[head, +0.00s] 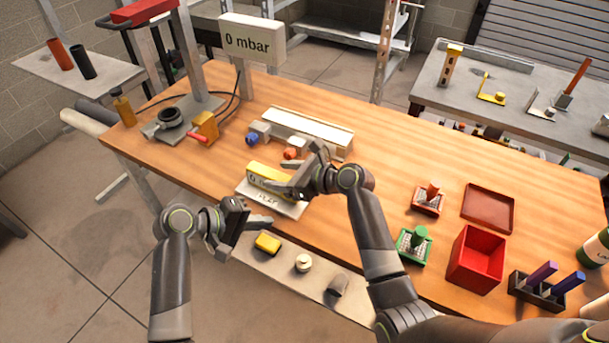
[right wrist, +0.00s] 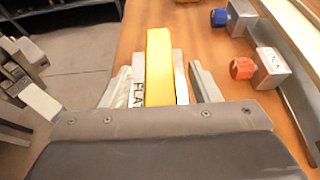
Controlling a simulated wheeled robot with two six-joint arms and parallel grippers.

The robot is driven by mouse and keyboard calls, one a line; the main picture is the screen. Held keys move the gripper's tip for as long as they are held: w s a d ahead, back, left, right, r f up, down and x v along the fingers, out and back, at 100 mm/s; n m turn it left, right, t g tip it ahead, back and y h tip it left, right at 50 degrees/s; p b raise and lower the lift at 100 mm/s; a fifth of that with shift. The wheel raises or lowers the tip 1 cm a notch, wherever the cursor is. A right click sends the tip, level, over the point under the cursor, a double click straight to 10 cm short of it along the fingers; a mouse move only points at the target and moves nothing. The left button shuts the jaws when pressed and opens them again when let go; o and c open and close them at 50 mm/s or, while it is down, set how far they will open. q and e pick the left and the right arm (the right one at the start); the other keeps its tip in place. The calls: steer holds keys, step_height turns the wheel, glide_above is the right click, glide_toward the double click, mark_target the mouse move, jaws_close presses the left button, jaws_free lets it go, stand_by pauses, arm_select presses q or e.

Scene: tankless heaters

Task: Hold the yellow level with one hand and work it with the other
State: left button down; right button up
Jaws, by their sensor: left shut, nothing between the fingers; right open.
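The yellow level (head: 262,171) lies on a white plate (head: 290,209) with dark lettering near the table's front edge. My right gripper (head: 288,180) is over the level's right end. In the right wrist view the level (right wrist: 160,62) runs between the two open fingers of this gripper (right wrist: 160,88), with a gap visible on its right; contact on its left is unclear. My left gripper (head: 266,222) is shut and empty, in front of the table edge, apart from the level. Part of the level is hidden behind my right gripper.
Behind the level are a long pale block (head: 308,128), a blue-capped fitting (head: 255,134) and an orange-capped fitting (head: 293,150). A lower shelf (head: 325,280) holds a yellow block (head: 268,242). A red bin (head: 475,262) stands at right.

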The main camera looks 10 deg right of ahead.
steer(key=v, duration=1)
steer(key=shift+s+d, duration=0.2)
steer(key=shift+d, duration=0.05)
